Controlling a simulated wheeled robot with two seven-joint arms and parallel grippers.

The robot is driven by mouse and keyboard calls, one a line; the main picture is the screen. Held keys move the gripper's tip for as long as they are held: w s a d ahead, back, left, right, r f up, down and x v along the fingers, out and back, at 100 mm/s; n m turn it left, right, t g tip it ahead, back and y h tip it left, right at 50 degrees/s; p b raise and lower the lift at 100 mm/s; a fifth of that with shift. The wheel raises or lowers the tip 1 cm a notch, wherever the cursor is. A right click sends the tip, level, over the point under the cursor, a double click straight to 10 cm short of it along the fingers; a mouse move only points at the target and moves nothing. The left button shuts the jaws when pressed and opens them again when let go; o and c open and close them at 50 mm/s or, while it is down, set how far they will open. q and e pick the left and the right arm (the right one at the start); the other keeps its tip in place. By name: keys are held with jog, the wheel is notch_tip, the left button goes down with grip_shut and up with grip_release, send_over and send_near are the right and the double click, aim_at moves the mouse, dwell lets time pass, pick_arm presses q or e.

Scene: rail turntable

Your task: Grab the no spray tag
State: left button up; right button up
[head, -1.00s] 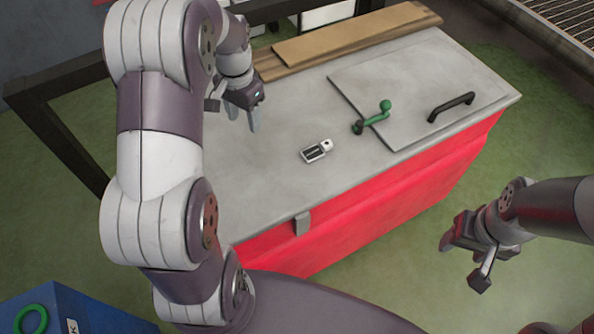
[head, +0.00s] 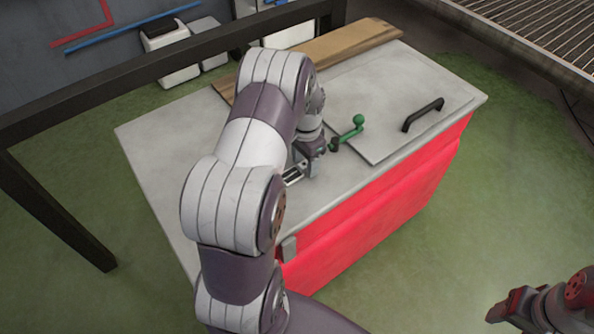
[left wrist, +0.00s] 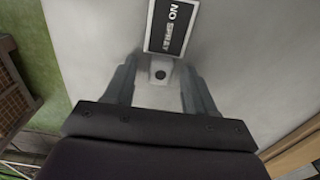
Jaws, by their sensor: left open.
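The no spray tag (left wrist: 170,28) lies flat on the grey top of the red cabinet. It has a dark label reading "NO SPRAY" and a pale end with a hole. In the head view the tag (head: 293,177) is partly hidden by my left arm. My left gripper (left wrist: 158,88) is open, with its two fingers on either side of the tag's holed end and nothing held. In the head view my left gripper (head: 308,166) is low over the cabinet top beside the tag. My right gripper (head: 508,305) is at the bottom right, away from the cabinet; its jaws are unclear.
The cabinet top (head: 165,140) is mostly clear. A green crank handle (head: 349,132) and a black handle (head: 423,114) stand to the right of the tag. Wooden boards (head: 345,42) lie along the back edge. A dark frame (head: 60,215) stands at the left.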

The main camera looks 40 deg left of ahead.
pick_arm(q)
grip_shut()
